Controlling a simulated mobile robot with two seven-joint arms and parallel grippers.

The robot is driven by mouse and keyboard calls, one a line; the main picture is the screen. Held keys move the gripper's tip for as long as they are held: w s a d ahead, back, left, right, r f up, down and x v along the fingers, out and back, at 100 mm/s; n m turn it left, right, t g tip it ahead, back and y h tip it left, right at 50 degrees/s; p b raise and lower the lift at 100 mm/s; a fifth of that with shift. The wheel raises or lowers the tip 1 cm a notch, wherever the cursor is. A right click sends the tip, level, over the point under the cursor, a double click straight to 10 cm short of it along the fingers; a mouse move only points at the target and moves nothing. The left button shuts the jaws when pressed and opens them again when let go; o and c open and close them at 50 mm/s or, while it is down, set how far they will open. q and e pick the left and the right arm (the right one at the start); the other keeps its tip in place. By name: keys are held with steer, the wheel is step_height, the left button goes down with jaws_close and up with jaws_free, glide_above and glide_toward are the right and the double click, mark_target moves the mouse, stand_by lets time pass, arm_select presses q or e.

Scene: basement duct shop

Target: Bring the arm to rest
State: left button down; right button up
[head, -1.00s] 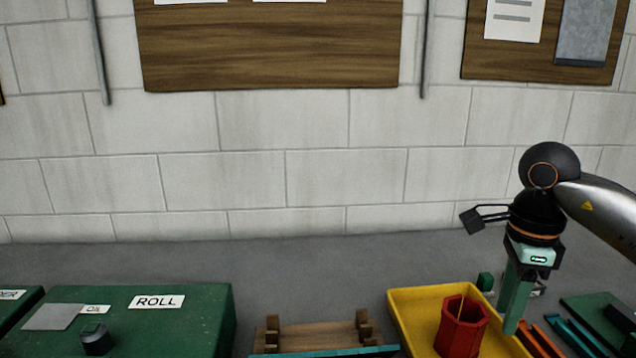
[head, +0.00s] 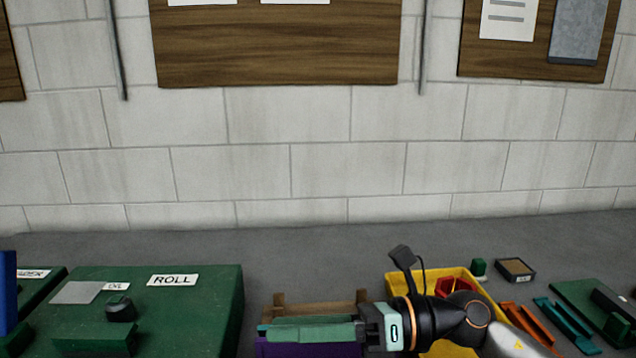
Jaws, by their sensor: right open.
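My left gripper is not in view.
A yellow tray (head: 400,279) with a red cup (head: 455,283) is partly hidden behind my right wrist. Orange (head: 526,325) and teal (head: 566,325) channel pieces lie to its right. A green ROLL machine (head: 205,310) stands left. A blue upright shape (head: 8,292) is at the left edge.

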steer(key=w+d+r+m+t, duration=0.2)
steer(key=w+d+m+t, duration=0.1)
steer(key=m+t, duration=0.6)
steer(key=w+d+r+m+t, duration=0.25)
steer(key=m+t, duration=0.45)
steer(key=m, duration=0.4)
steer(key=w+d+f+m+t+h, duration=0.2)
steer(key=d+f+m+h, duration=1)
steer(key=f+m+h, duration=0.5)
steer(key=s+d+f+m+g, duration=0.3)
steer(key=s+f, duration=0.1)
steer(key=f, duration=0.2)
steer(key=s+d+f+m+g, duration=0.2)
steer(key=s+f+m+g, duration=0.15)
steer(key=s+f, duration=0.2)
steer(key=s+d+f+m+g, duration=0.1)
steer(key=s+f+g, duration=0.3)
steer(key=s, duration=0.4)
steer(key=s+d+f+m+g, duration=0.1)
steer(key=s+f+m+g, duration=0.1)
steer(key=s+f+g, duration=0.4)
steer(key=w+a+f+t+y+p, duration=0.1)
steer(key=w+a+f+t, duration=0.2)
steer(key=f+t, duration=0.5)
steer(key=shift+w+a+f+n+y, duration=0.2)
steer(key=shift+a+f+n+y, duration=0.15)
steer(key=shift+a, duration=0.5)
